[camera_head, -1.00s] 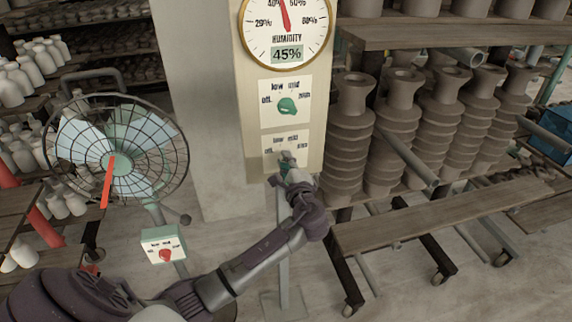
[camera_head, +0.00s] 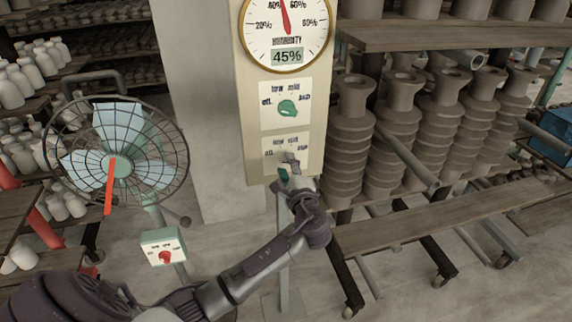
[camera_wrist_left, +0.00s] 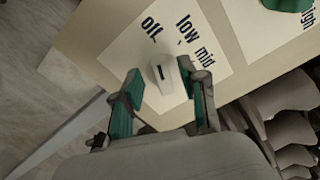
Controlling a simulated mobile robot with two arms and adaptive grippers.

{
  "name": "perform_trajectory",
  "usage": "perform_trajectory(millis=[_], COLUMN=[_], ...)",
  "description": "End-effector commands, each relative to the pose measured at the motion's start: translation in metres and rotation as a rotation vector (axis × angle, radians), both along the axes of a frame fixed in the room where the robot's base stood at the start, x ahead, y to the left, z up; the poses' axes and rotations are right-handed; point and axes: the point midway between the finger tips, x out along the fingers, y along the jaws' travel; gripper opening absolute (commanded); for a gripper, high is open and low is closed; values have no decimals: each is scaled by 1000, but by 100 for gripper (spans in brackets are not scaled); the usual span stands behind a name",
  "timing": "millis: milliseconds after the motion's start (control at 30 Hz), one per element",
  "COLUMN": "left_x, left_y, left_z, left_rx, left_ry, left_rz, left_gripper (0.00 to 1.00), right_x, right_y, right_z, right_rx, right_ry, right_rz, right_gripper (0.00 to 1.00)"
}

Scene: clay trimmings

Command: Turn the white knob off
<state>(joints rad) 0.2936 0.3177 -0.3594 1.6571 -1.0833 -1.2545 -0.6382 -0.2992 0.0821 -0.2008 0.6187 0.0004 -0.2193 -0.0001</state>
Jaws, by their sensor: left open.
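The white knob (camera_wrist_left: 165,76) sits on the lower white panel (camera_wrist_left: 110,58), which carries "off", "low" and "mid" labels in the left wrist view. A short dark mark on the knob runs roughly toward "off"; the exact setting is hard to tell. My left gripper (camera_wrist_left: 160,80) is open, its two green-padded fingers on either side of the knob. Contact cannot be told. In the head view my left gripper (camera_head: 288,166) is in front of the lower panel (camera_head: 298,143) and largely hides the knob. My right gripper is not in view.
A green knob (camera_head: 288,108) sits on the panel above, under a humidity gauge (camera_head: 286,28) reading 45%. A caged fan (camera_head: 118,165) with a red-knobbed control box (camera_head: 163,246) stands at left. Racks of brown ribbed clay pieces (camera_head: 400,120) stand close at right.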

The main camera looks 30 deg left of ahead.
Motion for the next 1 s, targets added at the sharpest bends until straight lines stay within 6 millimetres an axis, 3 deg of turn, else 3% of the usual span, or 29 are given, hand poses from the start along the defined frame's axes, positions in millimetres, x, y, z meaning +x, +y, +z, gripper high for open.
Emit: perform_trajectory(millis=[300, 500, 1000], left_x=[-44, -63, -69], left_y=[-52, -74, -81], left_z=[-1, -1, 0], left_rx=[-6, -3, -2], left_ry=[0, 0, -1], left_rz=[-3, -1, 0], left_gripper=[43, 43, 43], right_x=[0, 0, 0], right_y=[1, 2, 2], right_z=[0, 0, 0], right_rx=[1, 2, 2], right_ry=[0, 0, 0], right_rz=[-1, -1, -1], right_gripper=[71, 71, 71])
